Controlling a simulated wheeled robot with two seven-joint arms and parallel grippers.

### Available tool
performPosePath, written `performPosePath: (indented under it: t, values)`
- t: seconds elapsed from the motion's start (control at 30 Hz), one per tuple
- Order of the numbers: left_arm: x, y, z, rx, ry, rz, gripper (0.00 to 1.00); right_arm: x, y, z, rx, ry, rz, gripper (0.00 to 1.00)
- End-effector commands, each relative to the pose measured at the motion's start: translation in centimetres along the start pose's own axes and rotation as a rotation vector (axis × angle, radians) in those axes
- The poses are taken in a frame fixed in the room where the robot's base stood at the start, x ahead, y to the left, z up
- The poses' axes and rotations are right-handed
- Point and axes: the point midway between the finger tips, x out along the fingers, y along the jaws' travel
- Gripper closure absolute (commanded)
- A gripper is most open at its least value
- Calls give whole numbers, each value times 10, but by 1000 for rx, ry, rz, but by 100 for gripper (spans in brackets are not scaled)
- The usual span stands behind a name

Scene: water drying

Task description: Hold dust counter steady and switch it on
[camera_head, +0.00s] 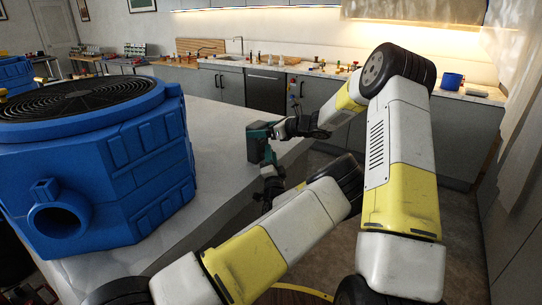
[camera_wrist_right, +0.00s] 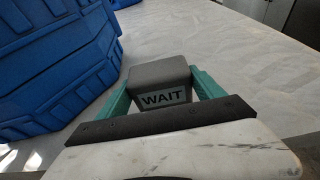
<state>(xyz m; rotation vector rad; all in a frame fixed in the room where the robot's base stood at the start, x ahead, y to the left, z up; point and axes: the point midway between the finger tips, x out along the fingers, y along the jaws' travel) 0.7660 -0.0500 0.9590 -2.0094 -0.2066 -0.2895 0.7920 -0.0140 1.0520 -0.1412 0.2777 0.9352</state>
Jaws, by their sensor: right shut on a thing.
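The dust counter (camera_head: 253,146) is a small dark box near the counter edge in the head view. In the right wrist view the grey dust counter (camera_wrist_right: 160,78) shows a label reading WAIT and sits between the two teal fingers of my right gripper (camera_wrist_right: 161,92). My right gripper (camera_head: 268,130) is shut on it from the right side in the head view. My left gripper (camera_head: 268,162) is just below and close to the dust counter. Its fingertips are small and partly hidden, so I cannot tell whether they touch it or how far apart they are.
A large blue machine (camera_head: 105,160) with a round black fan grille stands on the pale worktop (camera_head: 215,125) to the left. The worktop behind the dust counter is mostly clear. Grey kitchen cabinets (camera_head: 228,88) and a sink line the back wall.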

Motion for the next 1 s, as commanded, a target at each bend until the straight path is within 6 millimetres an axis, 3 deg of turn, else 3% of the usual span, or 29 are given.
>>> performPosePath:
  t: [0.17,0.6,1.0]
  values:
    - [-5,1,0,0,0,2,66,0,0,0,0,-1,0,75]
    - [-68,1,0,1,0,2,66,0,0,0,0,-1,0,75]
    - [-75,0,0,0,0,0,66,0,0,0,0,-1,0,75]
